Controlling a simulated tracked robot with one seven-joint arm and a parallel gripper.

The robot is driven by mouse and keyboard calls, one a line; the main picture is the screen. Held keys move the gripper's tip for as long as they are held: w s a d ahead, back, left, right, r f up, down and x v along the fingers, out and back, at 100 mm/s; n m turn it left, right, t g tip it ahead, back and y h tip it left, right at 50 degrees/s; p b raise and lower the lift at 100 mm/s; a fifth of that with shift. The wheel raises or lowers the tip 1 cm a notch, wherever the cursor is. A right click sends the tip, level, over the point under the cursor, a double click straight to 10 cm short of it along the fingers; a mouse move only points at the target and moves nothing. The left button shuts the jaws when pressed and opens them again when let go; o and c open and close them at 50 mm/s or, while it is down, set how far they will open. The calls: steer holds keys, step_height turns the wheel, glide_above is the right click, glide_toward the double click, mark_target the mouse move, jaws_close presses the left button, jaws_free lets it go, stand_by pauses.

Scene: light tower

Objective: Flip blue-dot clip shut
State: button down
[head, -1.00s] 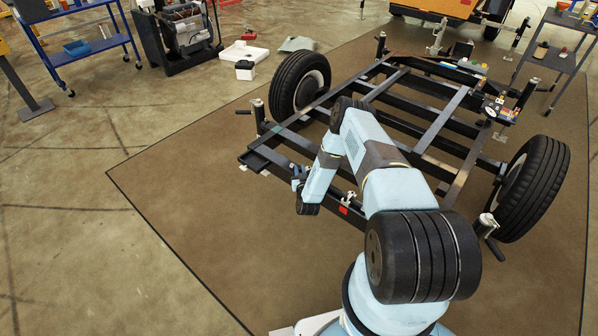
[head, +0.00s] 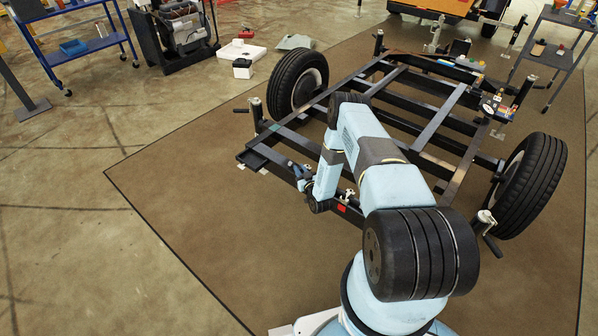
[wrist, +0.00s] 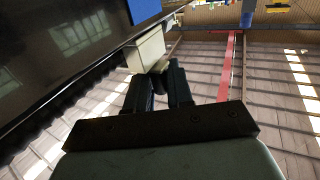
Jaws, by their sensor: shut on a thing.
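In the wrist view, my gripper (wrist: 166,70) has its two dark fingers close together. Their tips are at the lower end of a pale boxy piece (wrist: 147,50), which I take for the clip, on a dark frame beam (wrist: 60,60). A blue patch (wrist: 144,9) shows on the beam just above it. The fingers are shut on a small part of the clip; the fingertips hide most of it, so its angle is unclear. In the head view, my arm's end is at the near edge of the black trailer frame (head: 437,122), and the gripper is hidden.
A red marker (head: 341,209) and small fittings sit on the frame's near beam beside my wrist. A wheel (head: 297,84) stands at the left and another (head: 531,187) at the right. The brown mat (head: 190,200) left of the frame is clear.

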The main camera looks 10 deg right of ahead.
steer(key=c, duration=1.2)
jaws_free()
steer(key=shift+o, duration=0.2)
steer(key=shift+s, duration=0.15)
steer(key=s+d, duration=0.2)
steer(key=s, duration=1.1)
steer(key=shift+s+d, duration=0.2)
